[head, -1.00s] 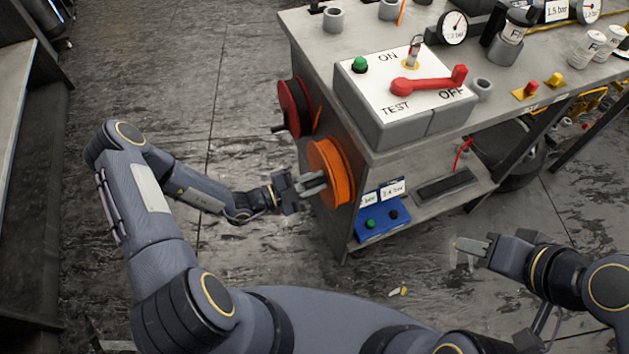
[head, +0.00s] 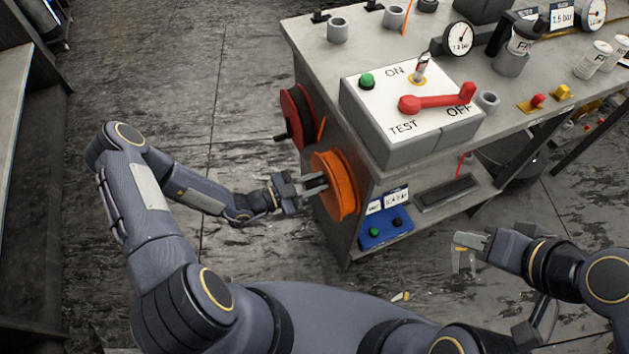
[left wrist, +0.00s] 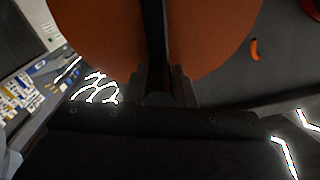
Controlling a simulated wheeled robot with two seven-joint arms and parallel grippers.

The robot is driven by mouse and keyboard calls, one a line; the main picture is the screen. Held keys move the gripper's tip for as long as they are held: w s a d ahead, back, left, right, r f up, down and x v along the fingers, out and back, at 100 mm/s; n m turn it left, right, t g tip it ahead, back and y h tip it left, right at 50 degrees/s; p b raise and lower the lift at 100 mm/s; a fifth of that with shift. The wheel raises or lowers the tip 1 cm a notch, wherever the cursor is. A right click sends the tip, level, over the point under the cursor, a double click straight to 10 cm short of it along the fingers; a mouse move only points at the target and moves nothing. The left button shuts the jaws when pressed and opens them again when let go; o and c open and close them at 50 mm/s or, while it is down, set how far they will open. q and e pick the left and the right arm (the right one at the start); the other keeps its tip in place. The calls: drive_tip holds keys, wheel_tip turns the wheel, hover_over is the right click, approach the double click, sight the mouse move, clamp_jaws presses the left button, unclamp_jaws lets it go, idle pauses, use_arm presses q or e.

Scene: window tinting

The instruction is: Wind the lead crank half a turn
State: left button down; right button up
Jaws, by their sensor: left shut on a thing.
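The orange reel (head: 343,192) is mounted on the left end of the bench, below the grey switch box. My left gripper (head: 318,186) is at its outer face, shut on the lead crank. In the left wrist view the orange disc (left wrist: 95,45) fills the top, and a dark bar, the crank (left wrist: 155,35), runs down its middle into the jaws (left wrist: 163,85). The crank's grip is hidden between the jaws. My right gripper (head: 465,255) hangs empty in front of the bench at the right, its fingers apart.
A red reel (head: 297,115) with its own dark handle sits behind the orange one. The switch box (head: 405,115) has a red lever (head: 435,102). A blue button box (head: 386,230) stands on the lower shelf. The floor (head: 245,60) left of the bench is clear.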

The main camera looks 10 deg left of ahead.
use_arm(q)
drive_tip(key=shift+w+a+r, duration=0.15)
drive_tip(key=shift+w, duration=0.1)
drive_tip(key=c, duration=1.3)
unclamp_jaws()
drive_tip(key=shift+o, duration=0.2)
drive_tip(key=shift+s, duration=0.1)
drive_tip(key=shift+s, duration=0.1)
drive_tip(key=v, duration=0.7)
drive_tip(key=shift+s+a+b, duration=0.15)
drive_tip(key=shift+a+b, duration=0.1)
drive_tip(key=shift+b, duration=0.1)
